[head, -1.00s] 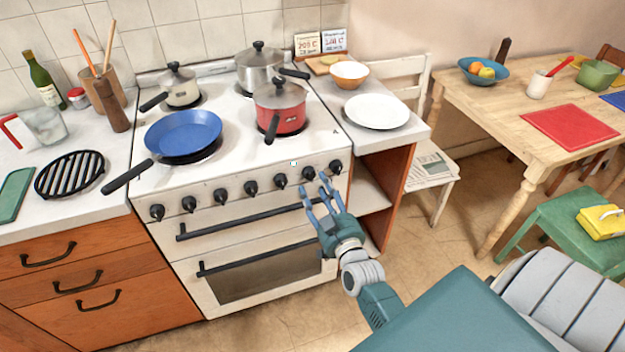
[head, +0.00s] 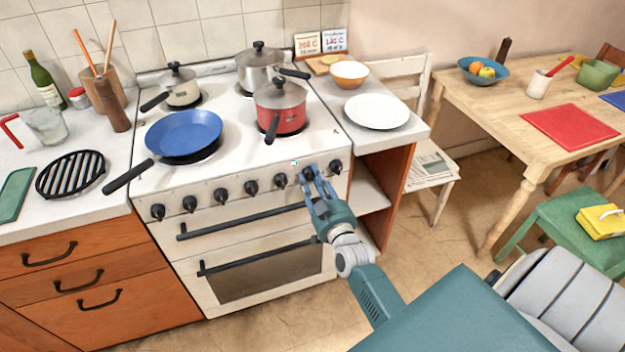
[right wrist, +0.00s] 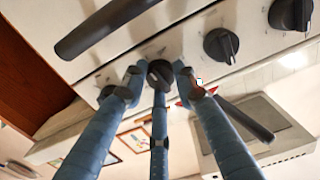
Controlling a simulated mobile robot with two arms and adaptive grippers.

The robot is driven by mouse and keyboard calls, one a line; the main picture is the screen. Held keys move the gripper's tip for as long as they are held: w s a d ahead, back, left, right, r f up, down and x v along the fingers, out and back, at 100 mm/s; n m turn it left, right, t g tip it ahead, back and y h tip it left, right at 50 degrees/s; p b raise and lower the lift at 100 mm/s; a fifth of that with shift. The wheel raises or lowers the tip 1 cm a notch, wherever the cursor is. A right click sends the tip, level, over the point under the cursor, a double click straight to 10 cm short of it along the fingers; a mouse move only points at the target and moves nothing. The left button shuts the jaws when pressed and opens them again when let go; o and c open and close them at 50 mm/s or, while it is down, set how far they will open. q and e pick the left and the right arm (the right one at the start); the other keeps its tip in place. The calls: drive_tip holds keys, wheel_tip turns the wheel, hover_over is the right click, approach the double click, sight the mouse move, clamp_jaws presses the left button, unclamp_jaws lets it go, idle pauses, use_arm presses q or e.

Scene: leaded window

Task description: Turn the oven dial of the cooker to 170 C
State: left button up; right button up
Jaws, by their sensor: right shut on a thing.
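The white cooker (head: 235,185) has a row of several black dials along its front. My right gripper (head: 314,172) is shut on the second dial from the right (head: 306,174). In the right wrist view this dial (right wrist: 159,72) sits between the three blue fingertips. Its pointer and any scale marks are too small or covered to read. The rightmost dial (head: 335,167) stands free beside the fingers. In the right wrist view, another free dial (right wrist: 221,45) shows a pale pointer line. My left gripper is not in view.
Oven door handles (head: 250,217) run below the dials. A red pot (head: 281,115) and a blue pan (head: 183,133) stand on the hob, with the pan's handle jutting past the front edge.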

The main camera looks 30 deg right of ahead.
drive_tip(key=shift+n+p, duration=0.55)
drive_tip(key=shift+n, duration=0.05)
drive_tip(key=shift+f+n, duration=0.2)
drive_tip(key=shift+n, duration=0.1)
drive_tip(key=o, duration=1.1)
drive_tip(key=shift+o, duration=0.2)
drive_tip(key=v, duration=1.2)
